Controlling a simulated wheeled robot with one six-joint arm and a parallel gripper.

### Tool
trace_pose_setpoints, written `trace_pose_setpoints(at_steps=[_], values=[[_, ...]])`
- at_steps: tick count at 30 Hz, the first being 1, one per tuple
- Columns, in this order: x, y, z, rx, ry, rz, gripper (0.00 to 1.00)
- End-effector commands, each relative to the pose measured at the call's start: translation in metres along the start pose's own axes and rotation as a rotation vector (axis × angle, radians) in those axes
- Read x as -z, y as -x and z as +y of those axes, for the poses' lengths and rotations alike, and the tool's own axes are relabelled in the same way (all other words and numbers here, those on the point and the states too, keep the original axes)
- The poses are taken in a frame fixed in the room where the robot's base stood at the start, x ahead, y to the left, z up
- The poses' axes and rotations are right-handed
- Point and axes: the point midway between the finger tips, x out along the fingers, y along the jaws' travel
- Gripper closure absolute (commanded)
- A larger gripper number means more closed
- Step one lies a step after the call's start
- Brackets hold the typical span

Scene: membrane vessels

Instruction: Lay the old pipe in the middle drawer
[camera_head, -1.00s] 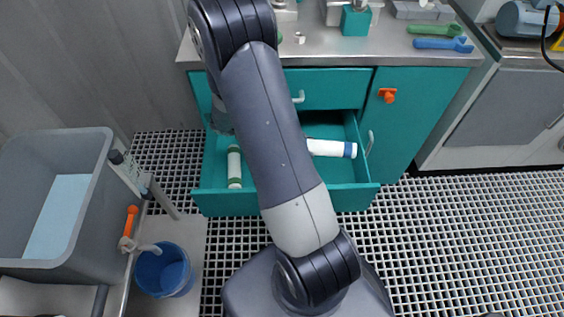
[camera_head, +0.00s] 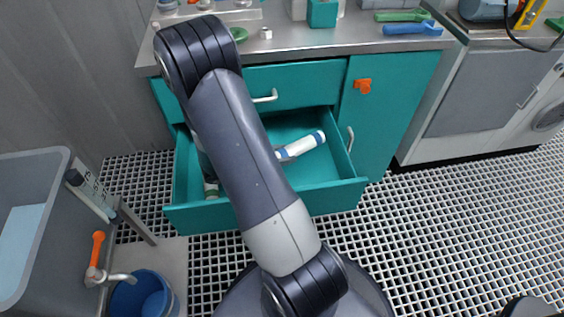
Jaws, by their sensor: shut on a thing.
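A white pipe with blue bands (camera_head: 303,145) is inside the open teal drawer, lying slantwise with its right end farther back. I cannot tell whether it rests on the drawer floor. My gripper (camera_head: 280,154) is mostly hidden behind my forearm; a small grey part shows at the pipe's left end, shut on it. The open drawer (camera_head: 335,197) sits below a shut drawer. A second pipe with a green band (camera_head: 211,191) lies at the drawer's left side, mostly hidden by my arm.
The shut drawer (camera_head: 305,84) with a pale handle is above. The metal counter (camera_head: 300,42) holds green and blue wrenches. A grey tub (camera_head: 40,215) and blue bucket (camera_head: 143,297) stand at left.

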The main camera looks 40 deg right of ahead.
Motion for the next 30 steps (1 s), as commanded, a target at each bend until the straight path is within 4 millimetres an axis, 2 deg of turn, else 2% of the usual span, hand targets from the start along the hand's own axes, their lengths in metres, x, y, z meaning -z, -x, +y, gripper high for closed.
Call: trace_pose_setpoints(at_steps=[3, 6, 13, 28, 29, 30], values=[[0.02, -0.008, 0.0, 0.002, 0.003, -0.001, 0.88], [0.029, -0.012, 0.0, 0.001, 0.002, -0.001, 0.88], [0.028, -0.011, 0.0, 0.0, 0.0, -0.001, 0.88], [0.041, -0.017, -0.001, 0.001, 0.004, 0.003, 0.88], [0.041, -0.017, -0.001, 0.002, 0.005, 0.004, 0.63], [0.042, -0.017, -0.001, 0.002, 0.006, 0.005, 0.6]])
